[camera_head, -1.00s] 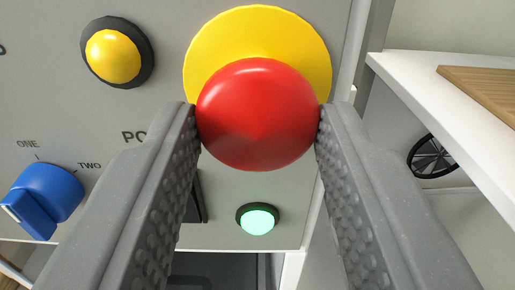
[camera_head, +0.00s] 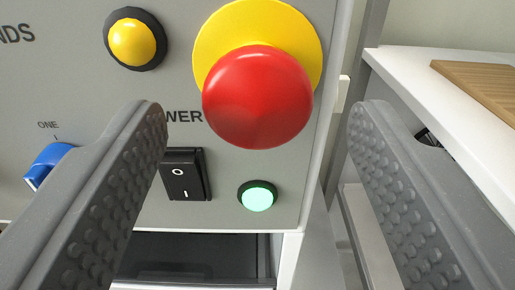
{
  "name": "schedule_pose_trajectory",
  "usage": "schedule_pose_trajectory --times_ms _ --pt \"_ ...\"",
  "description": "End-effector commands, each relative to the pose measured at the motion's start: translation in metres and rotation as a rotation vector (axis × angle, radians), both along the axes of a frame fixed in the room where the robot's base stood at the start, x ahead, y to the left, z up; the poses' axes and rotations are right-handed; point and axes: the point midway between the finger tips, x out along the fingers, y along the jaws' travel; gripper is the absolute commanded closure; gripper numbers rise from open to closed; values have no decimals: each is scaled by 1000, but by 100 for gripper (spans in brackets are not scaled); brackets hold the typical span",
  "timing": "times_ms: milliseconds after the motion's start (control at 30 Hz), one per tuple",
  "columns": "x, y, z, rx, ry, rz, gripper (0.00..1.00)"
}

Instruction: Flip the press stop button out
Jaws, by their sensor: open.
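The press stop button is a large red mushroom head (camera_head: 258,97) in front of a round yellow backing plate (camera_head: 225,40) on the grey control panel (camera_head: 75,95). It stands out from the plate at the upper middle of the view. My gripper (camera_head: 257,118) is open and empty. Its two grey ridged fingers lie left and right of the red button, with a clear gap on both sides. Neither finger appears to touch it.
A black power rocker switch (camera_head: 185,175) and a lit green lamp (camera_head: 257,196) sit below the button. A yellow button (camera_head: 134,40) and a blue selector knob (camera_head: 49,164) are to the left. A white shelf (camera_head: 420,85) with a wooden board (camera_head: 480,85) is at right.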

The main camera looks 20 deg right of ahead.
Motion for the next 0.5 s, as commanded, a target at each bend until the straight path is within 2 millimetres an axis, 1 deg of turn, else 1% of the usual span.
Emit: schedule_pose_trajectory --times_ms 500 --pt "-64 18 -1 1 2 1 41"
